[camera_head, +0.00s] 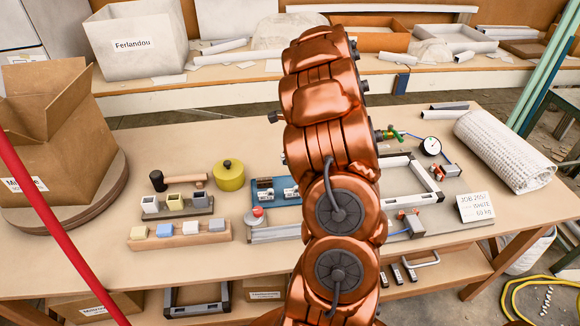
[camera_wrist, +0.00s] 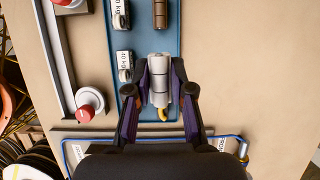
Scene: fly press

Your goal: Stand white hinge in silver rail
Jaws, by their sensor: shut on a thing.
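In the wrist view my gripper (camera_wrist: 160,88) is shut on a pale barrel-shaped piece, seemingly the white hinge (camera_wrist: 160,92), with a small yellow-orange part at its near end. The fingers grip its two sides over the blue tray (camera_wrist: 140,70); whether it touches the tray I cannot tell. A silver rail (camera_wrist: 56,50) runs along the tray's left, apart from the gripper, with a red knob (camera_wrist: 86,103) by its near end. In the head view a silver rail (camera_head: 275,235) lies at the table's front, partly behind my arm, which hides my gripper and the held piece.
The tray also holds a brown piece (camera_wrist: 160,14) and two labelled pieces (camera_wrist: 123,65). In the head view a job card (camera_head: 475,207), a gauge (camera_head: 430,146) and a rolled white mat (camera_head: 503,148) are right. Colored blocks (camera_head: 178,230) and a yellow pot (camera_head: 229,175) are left.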

